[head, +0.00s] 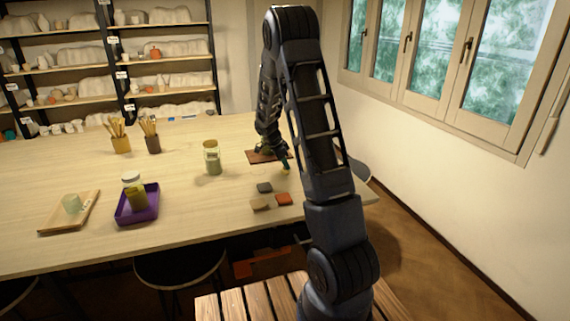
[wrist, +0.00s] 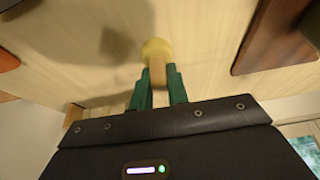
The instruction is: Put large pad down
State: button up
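My gripper (wrist: 158,80) has green fingers closed on a short wooden handle (wrist: 157,72). A round yellow pad (wrist: 155,47) sits at the far end of this handle, and I take it to be the large pad. In the head view, my gripper (head: 284,163) is low over the right part of the table, and the yellow pad (head: 286,169) shows just under it. The arm and fingers hide part of it. I cannot tell whether the pad touches the tabletop.
A brown board (head: 256,157) lies beside my gripper. Grey (head: 264,187), tan (head: 260,204) and red (head: 283,199) tiles lie nearer the front edge. A lidded jar (head: 212,160) stands to the left. Farther left are a purple tray (head: 124,218) and a wooden tray (head: 52,229).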

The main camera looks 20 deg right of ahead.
jog(key=o, duration=0.4)
jog(key=shift+r, duration=0.1)
jog(key=v, duration=1.2)
jog(key=s+r+n+y, duration=0.1)
jog(key=s+r+n, duration=0.2)
jog(key=s+r, duration=0.45)
jog(key=shift+s+a+r+n+t+y, duration=0.7)
jog(key=shift+s+n, duration=1.8)
jog(key=shift+s, duration=2.75)
jog(key=shift+s+a+r+n+t+y, duration=0.35)
jog(key=shift+s+r+n+t, duration=0.8)
jog(key=shift+s+n, duration=2.75)
jog(key=shift+s+a+r+n+t+y, duration=0.45)
jog(key=shift+s+r+n, duration=0.8)
jog(key=shift+s, duration=5.4)
